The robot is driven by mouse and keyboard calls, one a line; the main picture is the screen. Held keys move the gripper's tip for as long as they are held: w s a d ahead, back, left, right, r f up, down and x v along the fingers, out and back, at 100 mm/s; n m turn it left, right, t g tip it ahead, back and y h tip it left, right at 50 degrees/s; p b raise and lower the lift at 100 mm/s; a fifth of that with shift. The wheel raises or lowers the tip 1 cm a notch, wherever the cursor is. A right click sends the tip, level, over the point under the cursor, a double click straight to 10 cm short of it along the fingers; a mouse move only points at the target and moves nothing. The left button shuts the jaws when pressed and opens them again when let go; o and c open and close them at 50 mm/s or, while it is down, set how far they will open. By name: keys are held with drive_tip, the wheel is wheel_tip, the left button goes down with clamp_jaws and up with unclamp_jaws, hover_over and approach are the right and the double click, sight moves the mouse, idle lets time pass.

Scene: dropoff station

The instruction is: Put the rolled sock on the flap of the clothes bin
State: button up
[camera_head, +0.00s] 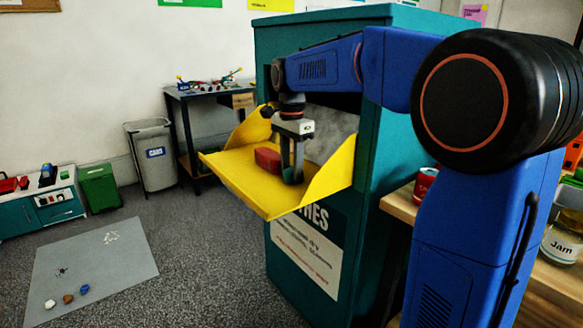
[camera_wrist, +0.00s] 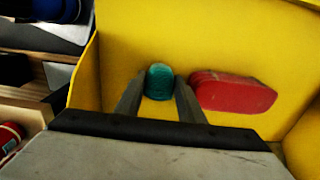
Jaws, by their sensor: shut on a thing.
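The clothes bin (camera_head: 385,150) is a tall teal cabinet with its yellow flap (camera_head: 233,176) folded open. My gripper (camera_head: 292,178) points down over the flap. It is shut on the rolled sock, a small teal roll that shows between the fingertips in the wrist view (camera_wrist: 159,80). The sock is at or just above the flap's surface; I cannot tell whether it touches. A red rounded thing (camera_head: 267,158) lies on the flap beside my gripper, to its right in the wrist view (camera_wrist: 235,91). In the head view my fingers hide most of the sock.
The flap has raised yellow side walls. A wooden shelf (camera_head: 400,203) with a red can (camera_head: 425,183) and a jam jar (camera_head: 565,240) stands to the right of the bin. A grey bin (camera_head: 153,160) and a grey mat (camera_head: 95,262) are on the left floor.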

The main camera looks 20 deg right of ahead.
drive_tip(key=o, duration=0.8)
drive_tip(key=shift+f, duration=0.1)
drive_tip(key=shift+c, duration=0.2)
wheel_tip(320, 180, up, 12)
drive_tip(key=s+d+f+n+t, duration=0.2)
drive_tip(key=s+f+n, duration=0.5)
drive_tip(key=s+f, duration=0.5)
drive_tip(key=s+d+f+n+t, duration=0.1)
drive_tip(key=s+f+n+t, duration=0.1)
drive_tip(key=s+f+n, duration=0.5)
drive_tip(key=s+f, duration=0.2)
drive_tip(key=s, duration=0.4)
drive_tip(key=s+f, duration=0.3)
drive_tip(key=s, duration=0.4)
drive_tip(key=shift+s+d+f+t, duration=0.25)
drive_tip(key=shift+d+f+t, duration=0.1)
drive_tip(key=shift+d+t, duration=0.05)
